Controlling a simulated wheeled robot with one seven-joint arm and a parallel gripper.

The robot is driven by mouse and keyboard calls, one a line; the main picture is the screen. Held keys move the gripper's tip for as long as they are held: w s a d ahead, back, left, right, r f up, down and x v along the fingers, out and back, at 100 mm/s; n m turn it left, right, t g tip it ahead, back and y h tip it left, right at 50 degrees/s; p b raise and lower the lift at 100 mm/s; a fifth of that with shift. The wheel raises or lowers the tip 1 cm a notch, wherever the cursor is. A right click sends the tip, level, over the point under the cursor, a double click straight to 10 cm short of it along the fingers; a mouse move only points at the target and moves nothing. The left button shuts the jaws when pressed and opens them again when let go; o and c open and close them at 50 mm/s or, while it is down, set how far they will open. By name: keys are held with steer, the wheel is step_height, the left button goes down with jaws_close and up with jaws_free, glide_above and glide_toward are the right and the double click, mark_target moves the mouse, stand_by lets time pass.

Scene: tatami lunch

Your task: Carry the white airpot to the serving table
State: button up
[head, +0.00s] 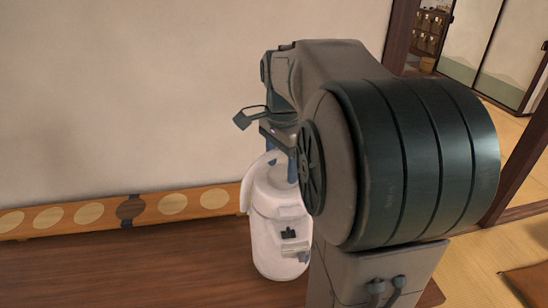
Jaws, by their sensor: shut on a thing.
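The white airpot (272,226) is upright in the lower middle of the head view. Its dark spout part faces toward the camera, and a white curved handle shows at its upper left. My gripper (281,168) comes down over its top, with blue fingers shut on it at the upper part. My arm hides the airpot's right side and much of the grip. I cannot tell whether its base touches the dark wooden surface (150,275) or hangs just above it. No serving table can be clearly made out.
A wooden rail with round inlays (88,213) runs along the plain wall (130,90) at the left. At the right, a dark post (402,35) frames an opening to a tatami floor (515,180), with a brown cushion (530,283), sliding panels (500,50) and a shelf (428,30).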

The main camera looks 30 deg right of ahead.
mark_target(281, 172)
steer(key=shift+f, duration=1.75)
steer(key=shift+c, duration=0.7)
steer(key=o, duration=1.5)
steer(key=shift+f, duration=0.15)
step_height(281, 172, up, 12)
steer(key=s+a+f+n+t, duration=0.1)
steer(key=s+a+f+n, duration=0.3)
steer(key=f+n, duration=0.1)
steer(key=s+a+f+n+t, duration=0.1)
steer(key=s+a+f+n, duration=0.3)
steer(key=f+n, duration=0.1)
steer(key=s+a+f+n+t, duration=0.1)
steer(key=s+a+f+n, duration=0.3)
steer(key=f+n, duration=0.1)
steer(key=shift+s+n, duration=0.4)
steer(key=shift+n, duration=0.4)
